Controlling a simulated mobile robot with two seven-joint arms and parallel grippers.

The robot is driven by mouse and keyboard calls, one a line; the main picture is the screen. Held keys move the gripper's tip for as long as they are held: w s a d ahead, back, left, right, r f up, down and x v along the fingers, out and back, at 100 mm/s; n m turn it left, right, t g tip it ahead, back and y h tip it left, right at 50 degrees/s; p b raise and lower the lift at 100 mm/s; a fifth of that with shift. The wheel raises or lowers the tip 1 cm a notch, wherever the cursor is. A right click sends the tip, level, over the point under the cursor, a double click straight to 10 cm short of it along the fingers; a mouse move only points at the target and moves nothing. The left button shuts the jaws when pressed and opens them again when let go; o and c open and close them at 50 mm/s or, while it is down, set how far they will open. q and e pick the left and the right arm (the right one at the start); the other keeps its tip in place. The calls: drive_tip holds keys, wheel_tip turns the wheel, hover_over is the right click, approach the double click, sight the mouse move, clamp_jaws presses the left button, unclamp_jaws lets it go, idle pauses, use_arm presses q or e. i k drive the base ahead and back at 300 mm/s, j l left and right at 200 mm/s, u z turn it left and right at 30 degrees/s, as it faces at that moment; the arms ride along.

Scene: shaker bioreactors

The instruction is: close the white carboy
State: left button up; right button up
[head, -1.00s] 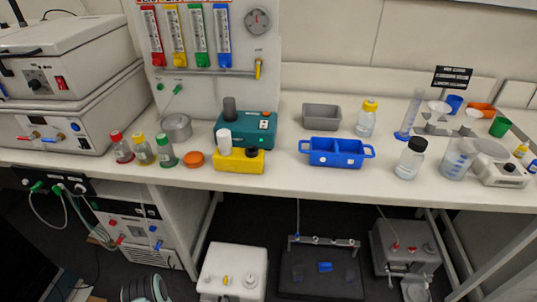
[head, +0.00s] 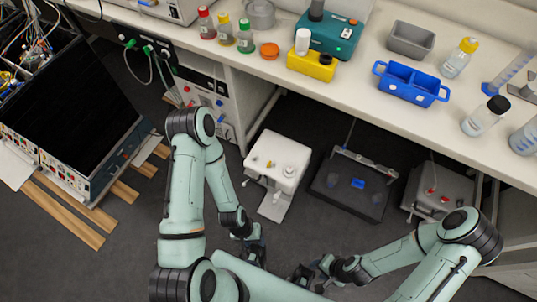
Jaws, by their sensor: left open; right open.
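The white carboy (head: 283,152) is a boxy white container on the dark floor below the bench, at the middle of the head view. A round white fitting and a small yellowish-red piece show on its top, and a tap sticks out low at its left. I cannot tell whether it is open or closed. My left gripper (head: 256,258) is open, empty and apart from the carboy, nearer to me. My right gripper (head: 300,277) is open and empty, low in the view to the right of the left one. Neither touches the carboy.
A dark box with a blue piece (head: 342,197) and a grey container (head: 440,192) stand to the right of the carboy under the bench (head: 370,105). The bench edge overhangs behind them. A black-topped instrument (head: 80,115) stands at left. Open floor lies in front.

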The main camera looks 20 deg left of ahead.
sight(283, 152)
drive_tip(key=l+u, duration=0.1)
drive_tip(key=u, duration=0.35)
drive_tip(key=l+u, duration=0.15)
drive_tip(key=u, duration=0.25)
drive_tip(key=k+l+z, duration=0.1)
drive_tip(key=l+z, duration=0.3)
drive_tip(key=k+l+z, duration=0.1)
drive_tip(key=z, duration=0.35)
drive_tip(key=i+l, duration=0.05)
drive_tip(key=l, duration=0.05)
